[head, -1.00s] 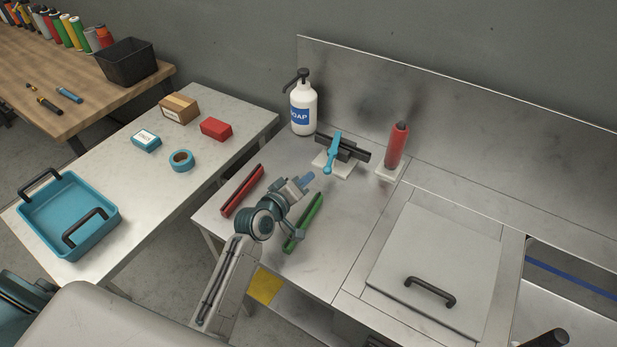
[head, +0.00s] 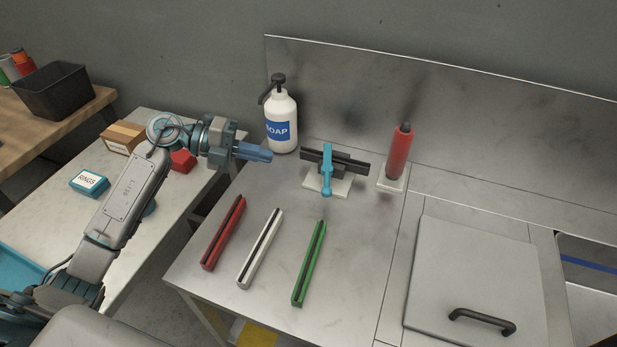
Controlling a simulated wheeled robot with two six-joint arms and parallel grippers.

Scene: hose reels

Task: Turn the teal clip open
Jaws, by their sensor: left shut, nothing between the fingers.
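The teal clip (head: 327,170) is a narrow lever lying across a dark grey bar (head: 348,166) on a small pale base plate (head: 340,189), near the back of the metal counter. Its rounded end points toward the front of the counter. My left gripper (head: 268,154) is shut and empty. It is raised to the left of the clip, in front of the lower part of the soap bottle in the picture, and apart from the clip. My right gripper is not in view.
A white soap bottle (head: 281,121) and a red cylinder (head: 400,153) stand either side of the clip. Red (head: 223,234), white (head: 259,248) and green (head: 309,263) slotted bars lie in front. A lid with a black handle (head: 482,321) is at right.

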